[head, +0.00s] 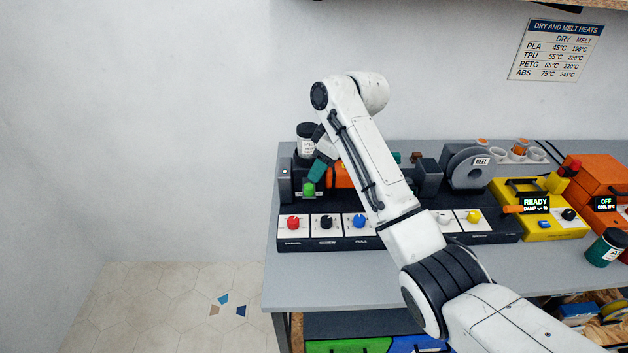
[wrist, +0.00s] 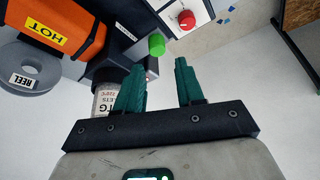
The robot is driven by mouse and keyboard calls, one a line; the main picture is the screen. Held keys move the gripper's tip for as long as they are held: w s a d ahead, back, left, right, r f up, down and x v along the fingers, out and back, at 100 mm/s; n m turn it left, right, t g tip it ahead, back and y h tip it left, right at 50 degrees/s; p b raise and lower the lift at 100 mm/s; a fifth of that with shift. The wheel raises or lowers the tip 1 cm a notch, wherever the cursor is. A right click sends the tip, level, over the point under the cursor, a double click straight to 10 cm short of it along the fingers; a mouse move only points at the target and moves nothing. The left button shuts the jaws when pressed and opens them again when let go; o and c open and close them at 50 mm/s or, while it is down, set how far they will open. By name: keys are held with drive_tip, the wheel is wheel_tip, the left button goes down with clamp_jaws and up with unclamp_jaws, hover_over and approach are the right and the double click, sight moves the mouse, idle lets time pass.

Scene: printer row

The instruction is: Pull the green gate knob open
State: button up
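The green gate knob (head: 308,189) sticks out of the front of the dark machine at the left end of the bench. In the wrist view the green knob (wrist: 156,44) is just beyond my left fingertip, not between the fingers. My gripper (wrist: 162,65) is open, with two teal fingers apart and nothing between them. In the head view my gripper (head: 318,170) is just above the knob, partly hidden by my arm. I cannot tell whether a finger touches the knob.
Red (head: 293,222), black (head: 326,221) and blue (head: 360,221) knobs sit on white panels below. A labelled jar (head: 306,146) stands behind my gripper. The orange HOT barrel (wrist: 66,27) is beside the green knob. Open floor (head: 170,310) lies left of the bench.

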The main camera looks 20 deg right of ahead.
drive_tip(key=shift+v, duration=1.85)
drive_tip(key=s+a+f+m, duration=0.1)
drive_tip(key=s+f, duration=0.4)
drive_tip(key=s+f+m, duration=0.2)
drive_tip(key=s+f, duration=0.3)
drive_tip(key=f, duration=0.1)
drive_tip(key=s+a+f+m+t, duration=0.1)
drive_tip(key=s+f, duration=0.4)
drive_tip(key=f, duration=0.1)
drive_tip(key=shift+s+a+f+m, duration=0.15)
drive_tip(key=shift+s+a+m, duration=0.15)
drive_tip(key=shift+s, duration=0.1)
drive_tip(key=s+d+f+m+g+h, duration=0.1)
drive_tip(key=s+d+f, duration=0.1)
drive_tip(key=s, duration=0.8)
drive_tip(key=s+d+f+m+g+h, duration=0.1)
drive_tip(key=s+f, duration=0.3)
drive_tip(key=s, duration=0.6)
drive_tip(key=s+d+f+m+g+h, duration=0.1)
drive_tip(key=s+d+f+m, duration=0.2)
drive_tip(key=s, duration=0.8)
drive_tip(key=shift+d, duration=0.5)
